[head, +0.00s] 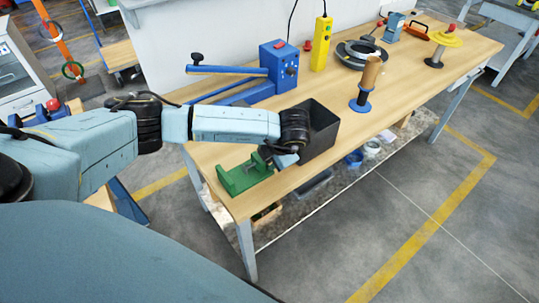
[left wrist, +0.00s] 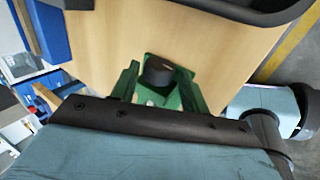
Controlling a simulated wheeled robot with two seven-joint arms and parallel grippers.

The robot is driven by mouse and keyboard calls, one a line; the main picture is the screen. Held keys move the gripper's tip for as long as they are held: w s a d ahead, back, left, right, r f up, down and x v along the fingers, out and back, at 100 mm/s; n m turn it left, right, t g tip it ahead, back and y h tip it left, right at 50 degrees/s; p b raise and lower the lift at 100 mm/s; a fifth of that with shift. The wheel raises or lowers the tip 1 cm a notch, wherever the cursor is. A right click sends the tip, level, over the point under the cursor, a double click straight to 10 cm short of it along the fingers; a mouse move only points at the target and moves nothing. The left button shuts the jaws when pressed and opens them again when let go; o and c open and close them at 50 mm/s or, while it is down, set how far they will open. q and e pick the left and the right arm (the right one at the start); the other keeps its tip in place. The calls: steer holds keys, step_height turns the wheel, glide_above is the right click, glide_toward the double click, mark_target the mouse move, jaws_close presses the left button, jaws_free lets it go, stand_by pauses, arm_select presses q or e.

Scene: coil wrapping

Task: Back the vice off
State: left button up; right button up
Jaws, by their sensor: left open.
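The green vice (head: 240,178) sits at the front edge of the wooden bench, in the near left part of the head view. In the left wrist view green parts of the vice (left wrist: 150,61) show around a dark round part (left wrist: 158,70). My left gripper (head: 280,156) is open at the right end of the vice, pointing down, close to it. I cannot tell whether it touches the vice. The wrist hides part of that end in the head view. My right gripper is out of view.
A black bin (head: 322,136) stands just right of my left wrist; its rim (left wrist: 230,14) shows in the left wrist view. Behind it are a blue lever machine (head: 278,63) and a yellow control box (head: 321,46). A wooden-handled stand (head: 369,78) and a dark coil ring (head: 350,61) stand farther right.

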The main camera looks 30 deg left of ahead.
arm_select(q)
steer(key=shift+w+a+r+g+h, duration=0.1)
steer(key=shift+a+g+h, duration=0.2)
steer(key=shift+h, duration=0.6)
steer(key=shift+d, duration=0.1)
steer(key=shift+w+a+g+h+b, duration=0.1)
steer(key=shift+a+g+h+b, duration=0.2)
steer(key=shift+h, duration=0.5)
steer(key=shift+a+g+h+b, duration=0.15)
steer(key=shift+g+h+b, duration=0.25)
steer(key=shift+h, duration=0.4)
steer(key=shift+w+r+h, duration=0.1)
steer(key=shift+h, duration=0.2)
